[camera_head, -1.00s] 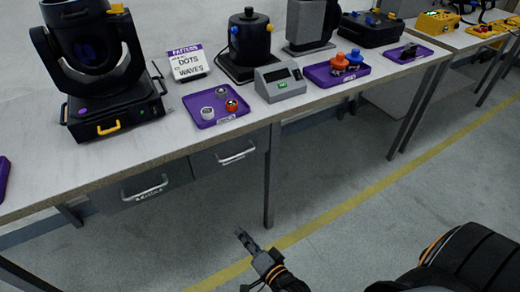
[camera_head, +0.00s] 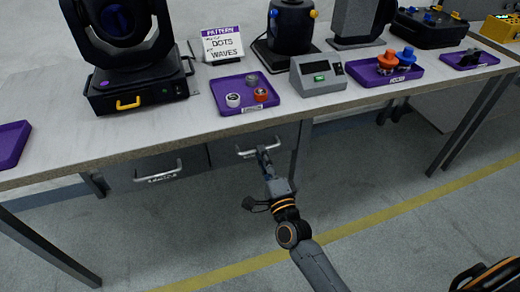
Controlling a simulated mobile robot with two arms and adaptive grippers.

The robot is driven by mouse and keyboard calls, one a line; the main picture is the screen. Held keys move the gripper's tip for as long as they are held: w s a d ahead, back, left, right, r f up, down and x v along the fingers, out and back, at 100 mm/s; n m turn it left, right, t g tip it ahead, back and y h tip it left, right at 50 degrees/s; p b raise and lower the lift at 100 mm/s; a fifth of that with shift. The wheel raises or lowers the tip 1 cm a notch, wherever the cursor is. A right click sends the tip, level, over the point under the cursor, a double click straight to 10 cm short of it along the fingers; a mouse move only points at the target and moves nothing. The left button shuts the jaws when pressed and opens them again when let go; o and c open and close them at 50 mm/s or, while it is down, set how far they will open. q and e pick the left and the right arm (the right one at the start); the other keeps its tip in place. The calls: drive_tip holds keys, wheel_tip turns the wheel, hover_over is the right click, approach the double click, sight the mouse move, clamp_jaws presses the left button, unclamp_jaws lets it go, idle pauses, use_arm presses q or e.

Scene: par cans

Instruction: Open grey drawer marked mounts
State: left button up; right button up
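Two grey drawers hang under the workbench, both closed. The left drawer (camera_head: 190,166) has a pale bar handle (camera_head: 158,172) with a small label too small to read. The right drawer (camera_head: 225,153) has a similar bar handle (camera_head: 246,152), partly covered by my gripper. I cannot tell which drawer is marked mounts. My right gripper (camera_head: 263,155) reaches up from below, its fingertips at or just in front of the right drawer's handle. Contact with the handle and the finger gap cannot be made out. My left gripper is not in view.
The workbench (camera_head: 60,125) holds a moving-head light (camera_head: 125,95), a pattern sign (camera_head: 222,45), a purple tray (camera_head: 232,106) with small parts, and a grey device (camera_head: 318,74). Bench legs (camera_head: 470,120) stand at the right. The floor in front is open.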

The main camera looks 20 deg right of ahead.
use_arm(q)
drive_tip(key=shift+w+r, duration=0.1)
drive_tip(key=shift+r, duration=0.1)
use_arm(e)
drive_tip(key=shift+w+r, duration=0.2)
drive_tip(key=shift+w, duration=1.15)
clamp_jaws()
